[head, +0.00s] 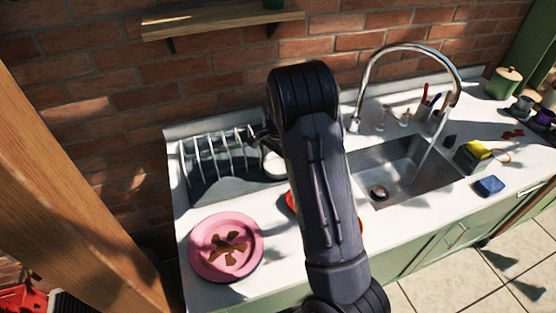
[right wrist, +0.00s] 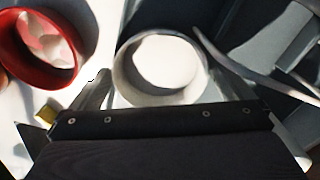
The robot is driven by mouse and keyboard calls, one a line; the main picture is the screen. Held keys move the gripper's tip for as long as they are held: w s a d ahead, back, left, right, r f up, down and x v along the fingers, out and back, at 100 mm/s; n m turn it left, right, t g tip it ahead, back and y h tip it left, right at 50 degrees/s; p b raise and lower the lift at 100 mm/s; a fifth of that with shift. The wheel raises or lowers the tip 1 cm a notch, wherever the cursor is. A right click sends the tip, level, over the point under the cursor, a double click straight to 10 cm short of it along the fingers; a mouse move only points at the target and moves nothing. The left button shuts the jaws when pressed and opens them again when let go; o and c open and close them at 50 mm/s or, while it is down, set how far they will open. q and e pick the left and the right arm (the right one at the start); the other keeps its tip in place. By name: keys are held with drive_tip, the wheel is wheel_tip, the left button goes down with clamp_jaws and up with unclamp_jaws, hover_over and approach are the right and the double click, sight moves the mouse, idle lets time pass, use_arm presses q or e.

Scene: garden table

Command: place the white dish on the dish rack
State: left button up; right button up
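The white dish (head: 273,166) shows as a small round shape at the right end of the dish rack, partly hidden by my right arm. In the right wrist view the round white dish (right wrist: 119,72) lies between and just beyond the fingers, with its rim towards the camera. The metal dish rack (head: 215,160) stands at the counter's back left, its wire slots empty. My right gripper (right wrist: 160,85) has its fingers spread either side of the dish; I see no clear contact. In the head view my right gripper is mostly hidden behind its arm. My left gripper is not in view.
A pink plate (head: 212,262) with brown scraps lies at the front left. A red bowl (head: 291,202) is partly behind my arm; it also shows in the right wrist view (right wrist: 14,62). The sink (head: 415,165) with running tap is to the right, beside a blue sponge (head: 489,185).

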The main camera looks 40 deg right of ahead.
sight(278, 168)
drive_tip(key=shift+r, duration=0.15)
wheel_tip(278, 168, up, 11)
drive_tip(key=b, duration=0.2)
drive_tip(key=s+a+r+n+t+y, duration=0.1)
drive_tip(key=s+a+r+n+y, duration=0.15)
drive_tip(key=s, duration=0.35)
drive_tip(key=s+a+n+t+y, duration=0.1)
drive_tip(key=s+a+n+t, duration=0.3)
drive_tip(key=s+a+n, duration=0.8)
drive_tip(key=s+a, duration=0.5)
drive_tip(key=s, duration=0.3)
drive_tip(key=shift+s+r+t, duration=0.15)
drive_tip(key=shift+s+t, duration=0.15)
drive_tip(key=shift+t, duration=0.1)
drive_tip(key=shift+n, duration=0.25)
drive_tip(key=shift+c, duration=0.4)
